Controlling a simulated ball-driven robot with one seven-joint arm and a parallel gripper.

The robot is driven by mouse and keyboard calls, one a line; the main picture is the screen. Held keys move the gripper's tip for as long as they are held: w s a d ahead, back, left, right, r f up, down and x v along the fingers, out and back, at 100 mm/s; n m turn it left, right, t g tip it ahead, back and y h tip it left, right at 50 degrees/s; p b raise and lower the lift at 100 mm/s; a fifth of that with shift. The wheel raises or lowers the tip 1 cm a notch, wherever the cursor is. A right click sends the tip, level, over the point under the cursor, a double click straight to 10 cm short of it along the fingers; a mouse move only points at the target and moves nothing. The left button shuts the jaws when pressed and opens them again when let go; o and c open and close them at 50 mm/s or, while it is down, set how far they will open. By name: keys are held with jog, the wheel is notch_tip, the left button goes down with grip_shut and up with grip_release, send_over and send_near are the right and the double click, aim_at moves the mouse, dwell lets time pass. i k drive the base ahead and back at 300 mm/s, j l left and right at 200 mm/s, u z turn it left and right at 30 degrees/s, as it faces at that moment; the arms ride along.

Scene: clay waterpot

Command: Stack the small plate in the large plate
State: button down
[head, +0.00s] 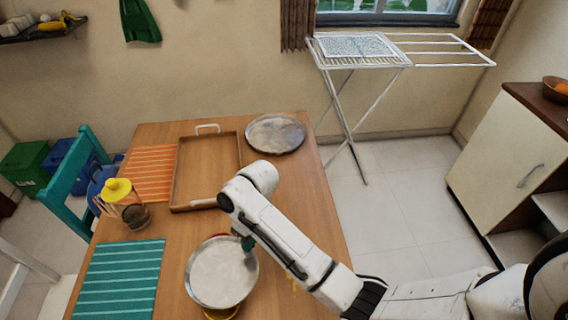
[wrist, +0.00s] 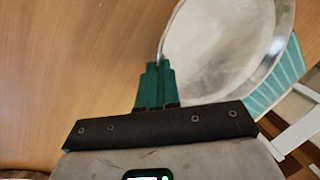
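A round metal plate (head: 222,275), which I take to be the small plate, is at the front of the table, raised above the tabletop. My gripper (head: 248,243) reaches it from the right, its green fingers at the plate's right rim. In the wrist view my gripper (wrist: 155,72) has its fingers close together on the rim of this plate (wrist: 215,45). The other round metal plate (head: 275,134), seemingly the large plate, lies flat and empty at the back right of the table.
A wooden tray (head: 207,172) with white handles lies left of the back plate. Orange (head: 152,172) and teal (head: 120,278) placemats and a yellow-topped jar (head: 122,195) are on the left. Something yellow (head: 221,313) shows under the held plate. A drying rack (head: 350,85) stands behind.

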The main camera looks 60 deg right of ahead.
aim_at(275, 135)
jog(key=k+l, duration=0.1)
jog(key=l, duration=0.25)
jog(key=k+l+u, duration=0.15)
jog(key=l, duration=0.6)
jog(key=i+l+u, duration=0.15)
jog(key=l, duration=0.3)
jog(key=i+l+u, duration=0.1)
jog(key=l, duration=0.35)
jog(key=i+l+u, duration=0.15)
jog(key=l, duration=0.3)
jog(key=l+u, duration=0.1)
jog(key=l, duration=0.35)
